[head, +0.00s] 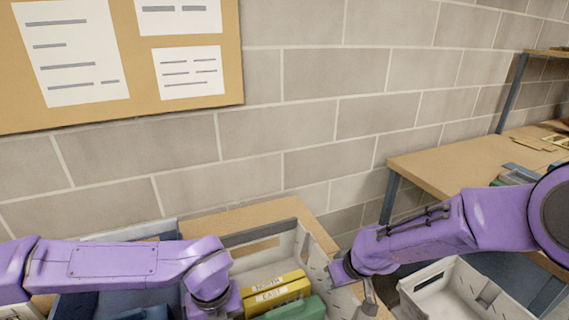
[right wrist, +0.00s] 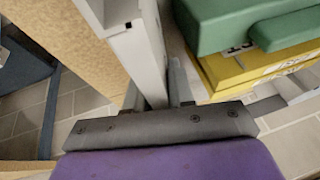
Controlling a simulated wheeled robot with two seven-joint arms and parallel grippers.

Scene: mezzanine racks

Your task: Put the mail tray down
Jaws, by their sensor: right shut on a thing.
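The mail tray (head: 292,243) is a light grey open tray with slotted walls, at the lower middle of the head view. It holds yellow boxes (head: 275,291) with white labels and a green item (head: 297,309). My right gripper (head: 367,300) is at the tray's right side. In the right wrist view its fingers (right wrist: 160,85) are shut on the tray's pale wall (right wrist: 137,55). My left wrist is at the tray's left side, with its fingers below the picture edge. Whether the tray touches the surface under it is hidden.
A tan tabletop (head: 262,213) shows behind and beside the tray. Another pale, empty-looking tray (head: 450,288) stands to the right. A wooden bench (head: 440,172) with dark legs is at the right. A block wall with a notice board (head: 140,95) closes the back.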

